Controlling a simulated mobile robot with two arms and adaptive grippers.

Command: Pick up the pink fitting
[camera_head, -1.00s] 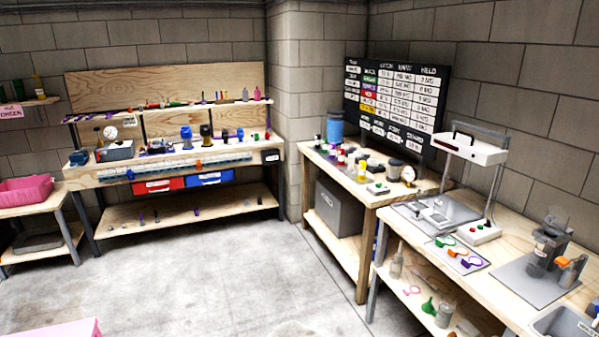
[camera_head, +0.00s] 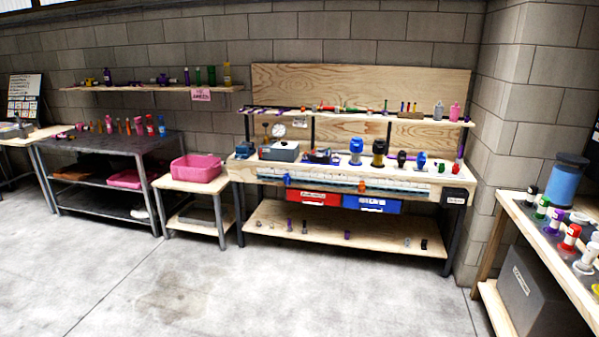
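I cannot single out the pink fitting for certain. A small upright pink piece (camera_head: 108,124) stands among several coloured pieces on the dark metal table (camera_head: 75,145) at the left; it is too small to make out its shape. A pink bottle-like item (camera_head: 455,112) stands at the right end of the shelf above the wooden workbench (camera_head: 236,172). A pink bin (camera_head: 198,168) sits on a low wooden stand, and its inside is mostly hidden. Neither of my grippers is in view.
The grey concrete floor (camera_head: 270,285) in front is clear. Red (camera_head: 313,199) and blue (camera_head: 372,204) bins hang under the workbench. A wooden table (camera_head: 560,270) with coloured fittings and a blue cylinder (camera_head: 566,187) stands at the right. A wall shelf (camera_head: 150,88) holds several fittings.

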